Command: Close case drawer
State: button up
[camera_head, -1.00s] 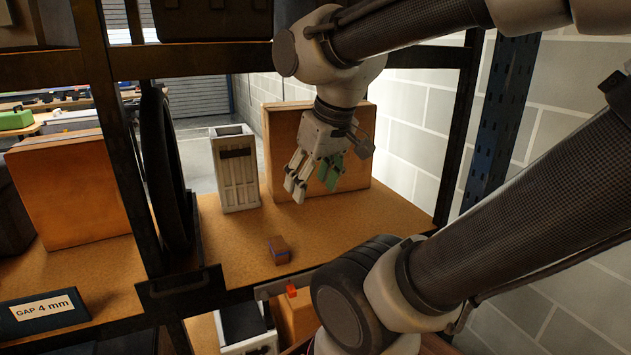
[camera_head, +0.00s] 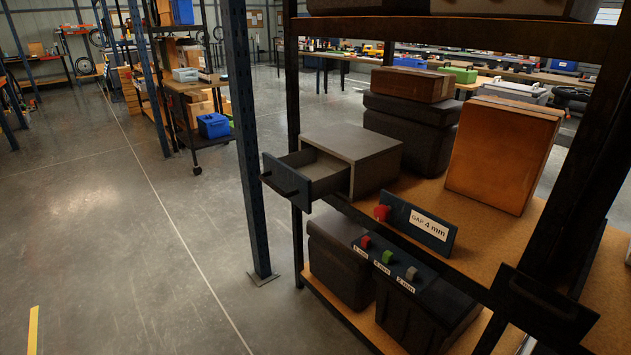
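The case (camera_head: 365,149) is a small grey box on the left end of the shelf. Its drawer (camera_head: 318,170) is pulled out toward the left, past the shelf edge. The drawer has a dark blue front (camera_head: 285,184) with a dark bar handle, and its visible inside looks empty. A blue shelf post stands close to the left of the drawer front. My gripper is not in the current head view.
A "GAP 4 mm" sign (camera_head: 421,224) with a red piece beside it stands on the shelf (camera_head: 457,214). Red, green and grey blocks sit on a labelled dark rail (camera_head: 388,263) below. The blue post (camera_head: 247,140) rises near the drawer. Open floor (camera_head: 130,240) lies left.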

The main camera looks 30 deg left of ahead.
aim_at(305, 174)
jog(key=u, duration=1.6)
jog(key=i+j+u, duration=0.1)
jog(key=i+j, duration=0.65)
jog(key=i, duration=0.2)
jog(key=k+j+u, duration=0.05)
